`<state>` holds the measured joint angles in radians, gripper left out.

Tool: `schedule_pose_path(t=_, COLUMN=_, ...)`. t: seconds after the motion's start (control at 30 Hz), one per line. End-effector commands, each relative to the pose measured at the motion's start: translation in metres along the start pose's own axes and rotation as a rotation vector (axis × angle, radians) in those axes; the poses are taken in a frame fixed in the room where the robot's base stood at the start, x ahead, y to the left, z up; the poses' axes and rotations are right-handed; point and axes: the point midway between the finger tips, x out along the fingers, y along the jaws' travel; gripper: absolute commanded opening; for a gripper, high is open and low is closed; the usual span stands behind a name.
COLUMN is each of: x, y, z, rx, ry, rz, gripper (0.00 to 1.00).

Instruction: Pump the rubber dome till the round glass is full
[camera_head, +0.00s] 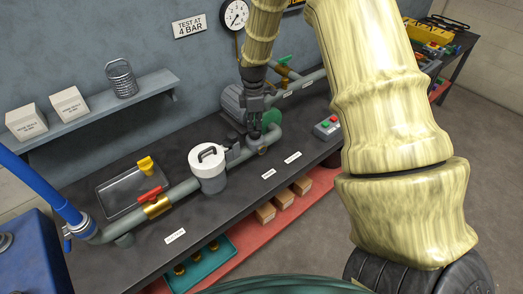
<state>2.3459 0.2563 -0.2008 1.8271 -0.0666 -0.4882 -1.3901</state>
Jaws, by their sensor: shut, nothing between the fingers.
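My gripper (255,133) points down, shut and empty, over the grey pipe between the white-lidded pot (208,168) and the green pump part (271,118). A small dark piece (233,139) stands left of the fingers; I cannot tell whether it is the rubber dome. A small round fitting (263,150) sits on the pipe just below the fingertips. It may be the round glass, but it is too small to show any level inside. I cannot tell whether the fingers touch anything.
A red-handled brass valve (157,204) is on the pipe at left, near a grey tray (122,198) with a yellow-handled valve (146,166). A button box (327,127) stands right. A wall gauge (235,15) and shelf (100,108) are behind. The bench front is mostly clear.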

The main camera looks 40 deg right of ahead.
Motion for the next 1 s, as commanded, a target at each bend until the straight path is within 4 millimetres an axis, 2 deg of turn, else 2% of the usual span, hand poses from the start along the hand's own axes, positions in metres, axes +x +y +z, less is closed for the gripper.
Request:
schedule_pose_path(t=0.57, x=0.013, y=0.000, z=0.000, rx=0.001, ry=0.000, rz=-0.001, gripper=0.00)
schedule_pose_path(t=0.83, x=0.012, y=-0.001, z=0.000, rx=0.001, ry=0.000, rz=-0.001, gripper=0.00)
schedule_pose_path(t=1.0, x=0.000, y=0.000, z=0.000, rx=0.000, ry=0.000, rz=-0.001, gripper=0.00)
